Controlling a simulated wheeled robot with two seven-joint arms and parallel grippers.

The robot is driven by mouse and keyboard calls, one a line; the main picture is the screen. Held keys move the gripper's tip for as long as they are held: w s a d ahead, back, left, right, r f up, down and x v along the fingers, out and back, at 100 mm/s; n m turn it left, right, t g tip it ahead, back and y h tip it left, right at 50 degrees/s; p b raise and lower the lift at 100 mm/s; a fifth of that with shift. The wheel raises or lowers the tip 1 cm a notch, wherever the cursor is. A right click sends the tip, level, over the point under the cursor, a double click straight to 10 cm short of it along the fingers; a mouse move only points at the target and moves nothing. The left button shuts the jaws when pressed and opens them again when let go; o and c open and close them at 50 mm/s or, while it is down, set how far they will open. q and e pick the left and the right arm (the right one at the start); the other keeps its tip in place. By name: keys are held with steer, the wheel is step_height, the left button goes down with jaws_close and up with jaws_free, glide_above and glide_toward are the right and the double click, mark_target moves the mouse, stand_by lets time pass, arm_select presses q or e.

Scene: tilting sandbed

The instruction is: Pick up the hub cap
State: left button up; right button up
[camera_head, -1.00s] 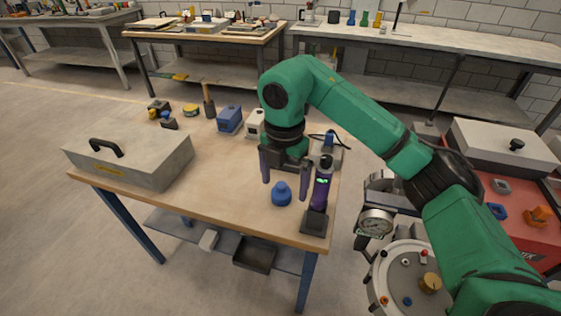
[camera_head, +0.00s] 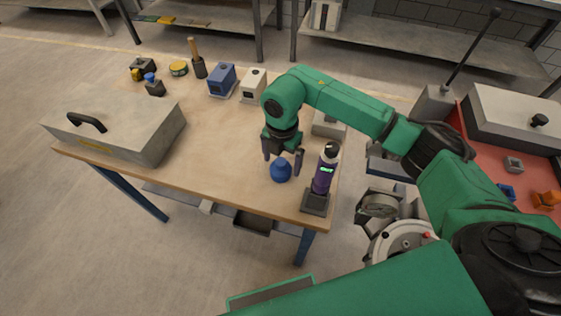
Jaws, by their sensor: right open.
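The blue rounded piece with a narrower top (camera_head: 281,172), which I take to be the hub cap, stands on the wooden workbench near its front right. My right gripper (camera_head: 283,164) points down over it, open, with one finger on each side of its top. Whether the fingers touch it I cannot tell. Part of the piece's upper edge is hidden by the gripper. My left gripper is not in view.
A purple device in a dark stand (camera_head: 323,175) is close on the right. A grey case (camera_head: 120,130) lies at the left of the bench. A blue box (camera_head: 222,81) and a white box (camera_head: 253,86) stand behind. The bench middle is clear.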

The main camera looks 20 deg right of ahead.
step_height(320, 180, down, 2)
steer(key=c, duration=1.4)
steer(key=shift+r, duration=0.15)
